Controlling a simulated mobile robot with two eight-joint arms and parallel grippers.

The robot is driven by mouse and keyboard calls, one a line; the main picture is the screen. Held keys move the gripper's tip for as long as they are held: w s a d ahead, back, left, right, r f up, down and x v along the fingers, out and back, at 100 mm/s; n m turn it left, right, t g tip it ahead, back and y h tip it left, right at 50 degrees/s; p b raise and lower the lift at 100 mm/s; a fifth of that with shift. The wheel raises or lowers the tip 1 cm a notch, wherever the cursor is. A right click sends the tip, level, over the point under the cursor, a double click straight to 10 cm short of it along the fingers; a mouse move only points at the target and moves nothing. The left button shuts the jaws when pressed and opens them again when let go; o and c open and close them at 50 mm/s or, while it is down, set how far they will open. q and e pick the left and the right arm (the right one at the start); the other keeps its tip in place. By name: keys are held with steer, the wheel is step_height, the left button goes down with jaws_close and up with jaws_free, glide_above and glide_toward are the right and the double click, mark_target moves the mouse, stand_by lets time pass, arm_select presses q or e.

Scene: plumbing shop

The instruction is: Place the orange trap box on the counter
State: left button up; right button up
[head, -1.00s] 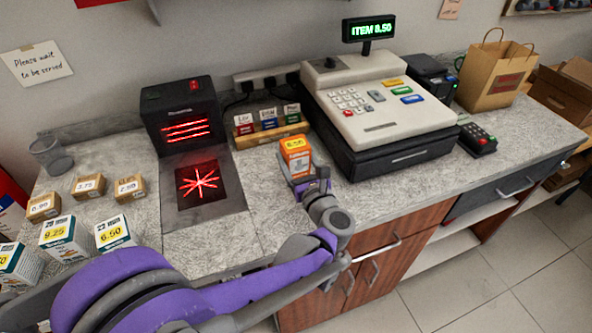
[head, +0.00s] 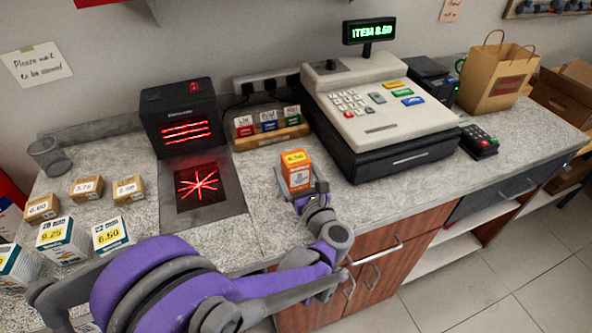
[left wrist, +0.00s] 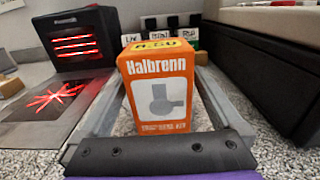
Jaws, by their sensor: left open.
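The orange trap box (head: 296,170), with a yellow price label on top, stands upright on the grey speckled counter (head: 365,198), between the scanner and the cash register. My left gripper (head: 300,186) is open around it, reaching in from the front edge. In the left wrist view the orange box (left wrist: 157,88) shows its "Halbrenn" face, with one finger on each side and a gap visible beside it. The box's foot is partly hidden by the gripper's palm. My right gripper is not in view.
The scanner (head: 182,115) with its red-lit plate (head: 198,187) is on the left. A card rack (head: 270,135) stands behind the box and the cash register (head: 375,110) to its right. Several small priced boxes are at far left. Bare counter lies in front of the register.

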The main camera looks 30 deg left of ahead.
arm_select(q)
steer(key=shift+r, duration=0.1)
steer(key=shift+s+d, duration=0.15)
steer(key=shift+d, duration=0.05)
steer(key=v, duration=1.1)
steer(key=shift+s+d+b, duration=0.2)
steer(key=shift+b, duration=0.15)
stand_by(0.5)
